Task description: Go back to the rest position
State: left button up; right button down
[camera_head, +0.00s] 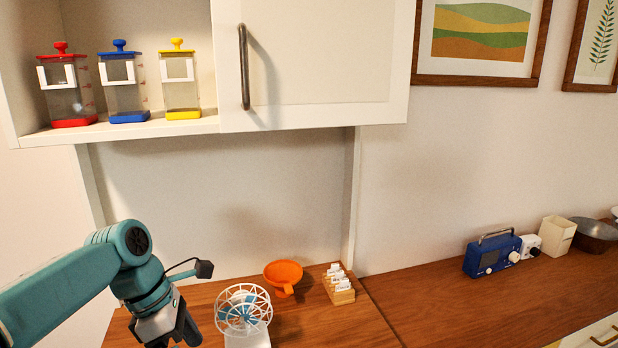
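My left arm reaches in from the left, with a teal body and a black joint cap. Nothing is visibly held. My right arm and gripper are not in view.
The hutch shelf (130,130) holds a red jar (68,100), a blue jar (125,97) and a yellow jar (181,95). An orange funnel (282,273), a wooden holder (342,296) and a blue radio (490,256) stand on the counter (470,310).

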pick_arm(q)
jog(key=s+d+f+m+g, duration=0.15)
jog(key=s+f, duration=0.25)
jog(key=f, duration=0.9)
jog(key=s+d+f+m+g, duration=0.1)
jog(key=s+d+f+g, duration=0.3)
jog(key=f, duration=0.9)
jog(key=s+d+f+m+t, duration=0.3)
jog(key=s+f+m, duration=0.9)
jog(key=s, duration=0.4)
jog(key=w+m+t, duration=0.2)
jog(key=w+m, duration=0.1)
jog(key=w+a+f+m+t, duration=0.1)
jog(key=m, duration=0.1)
jog(key=shift+w+f+t, duration=0.1)
jog(key=shift+w+t, duration=0.15)
jog(key=shift+w, duration=0.05)
